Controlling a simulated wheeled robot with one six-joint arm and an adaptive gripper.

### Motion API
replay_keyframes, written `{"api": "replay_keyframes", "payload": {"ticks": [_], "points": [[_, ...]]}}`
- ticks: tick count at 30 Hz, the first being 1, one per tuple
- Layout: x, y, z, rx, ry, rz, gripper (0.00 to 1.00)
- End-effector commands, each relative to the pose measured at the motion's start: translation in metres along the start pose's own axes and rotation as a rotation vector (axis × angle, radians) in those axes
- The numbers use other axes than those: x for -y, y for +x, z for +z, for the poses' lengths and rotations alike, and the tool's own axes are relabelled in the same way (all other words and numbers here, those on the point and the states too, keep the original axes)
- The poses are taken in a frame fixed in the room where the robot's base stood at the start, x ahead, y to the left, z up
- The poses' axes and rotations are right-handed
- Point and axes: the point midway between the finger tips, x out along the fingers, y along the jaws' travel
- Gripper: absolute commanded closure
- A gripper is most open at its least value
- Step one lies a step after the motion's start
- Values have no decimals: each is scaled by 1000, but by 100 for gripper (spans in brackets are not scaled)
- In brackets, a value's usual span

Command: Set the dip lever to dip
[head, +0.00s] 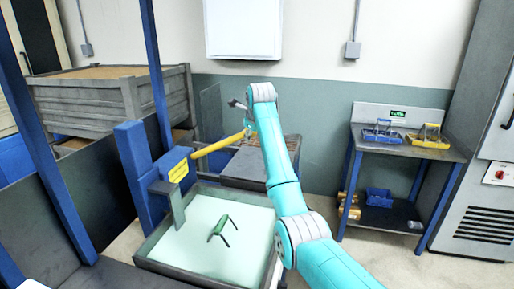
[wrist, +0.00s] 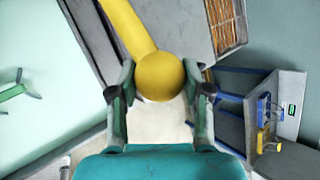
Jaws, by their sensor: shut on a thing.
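The dip lever (head: 218,143) is a yellow bar running from a blue post to the right, tilted slightly up toward its free end, above a tank. In the wrist view, its round yellow knob (wrist: 160,77) sits between the two fingers of my gripper (wrist: 160,98). My gripper is shut on this knob, one finger on each side. In the head view, my gripper (head: 249,124) is at the lever's free end, partly hidden by my own arm.
A tank (head: 152,253) of pale green liquid lies below the lever, with a green legged piece (head: 219,231) in it. A grey wooden crate (head: 90,99) stands at the left. A blue-framed bench (head: 436,150) with small baskets stands at the right. Floor shows between tank and bench.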

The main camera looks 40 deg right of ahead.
Motion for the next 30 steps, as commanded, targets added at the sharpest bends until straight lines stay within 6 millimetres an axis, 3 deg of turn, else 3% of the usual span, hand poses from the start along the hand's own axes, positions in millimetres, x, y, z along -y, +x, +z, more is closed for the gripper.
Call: {"api": "replay_keyframes", "payload": {"ticks": [3, 12, 29, 30], "points": [[7, -12, 19, -38, -31, -7, 100], [14, -25, 43, -32, -26, -7, 100], [15, -31, 55, -20, -28, -10, 100], [15, -31, 55, -19, -28, -9, 49]]}}
